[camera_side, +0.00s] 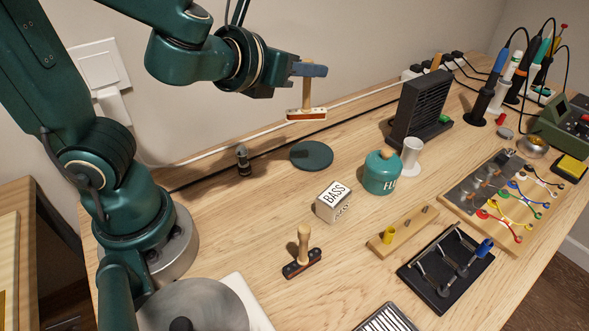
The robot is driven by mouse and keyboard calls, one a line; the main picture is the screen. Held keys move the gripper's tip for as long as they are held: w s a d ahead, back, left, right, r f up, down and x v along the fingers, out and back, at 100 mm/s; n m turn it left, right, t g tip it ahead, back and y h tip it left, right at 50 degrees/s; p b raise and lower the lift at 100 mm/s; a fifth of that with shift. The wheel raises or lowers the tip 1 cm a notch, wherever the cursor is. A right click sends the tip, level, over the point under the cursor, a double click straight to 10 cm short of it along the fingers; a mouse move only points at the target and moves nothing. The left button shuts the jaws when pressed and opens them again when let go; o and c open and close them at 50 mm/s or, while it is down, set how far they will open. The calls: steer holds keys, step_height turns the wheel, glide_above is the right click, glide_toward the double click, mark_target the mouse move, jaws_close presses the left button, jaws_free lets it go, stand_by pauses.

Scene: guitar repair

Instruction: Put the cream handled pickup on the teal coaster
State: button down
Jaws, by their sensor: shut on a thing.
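My gripper (308,71) is shut on the upright wooden handle of a pickup (306,115). This pickup has a cream strip edged in reddish brown at its bottom. It hangs in the air, clear of the table. The round teal coaster (311,155) lies flat and bare on the table, below the held pickup in the picture. The exact height of the pickup over the coaster is hard to tell. A second handled pickup (302,262), with a dark base and wooden handle, stands on the table nearer the camera.
A small dark cylinder (243,160) stands left of the coaster. A white BASS box (333,202), a teal jar (382,172), a white spool (411,156) and a black fan unit (420,108) stand to the right. Cables (270,133) run behind the coaster. Table around the coaster is clear.

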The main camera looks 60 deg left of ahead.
steer(key=s+a+f+n+g+y, duration=0.1)
steer(key=a+f+n+g+y, duration=0.15)
steer(key=a+n+y, duration=0.7)
steer(key=shift+w+d+f+m+g+h, duration=0.15)
steer(key=shift+w+d+f+m+h, duration=0.75)
steer(key=shift+f, duration=0.9)
steer(key=shift+w+d+f+m+g+h, duration=0.15)
steer(key=shift+w+d+f+m+h, duration=0.4)
steer(key=shift+w+f, duration=1)
steer(key=shift+w+d+f+m+g+h, duration=0.15)
steer(key=shift+w+d+f+m+h, duration=0.5)
steer(key=shift+f, duration=1.4)
steer(key=shift+w+d+n+y, duration=0.15)
steer(key=shift+d+n+y, duration=0.1)
steer(key=shift+d, duration=0.05)
steer(key=c, duration=0.8)
jaws_free()
steer(key=shift+f, duration=0.1)
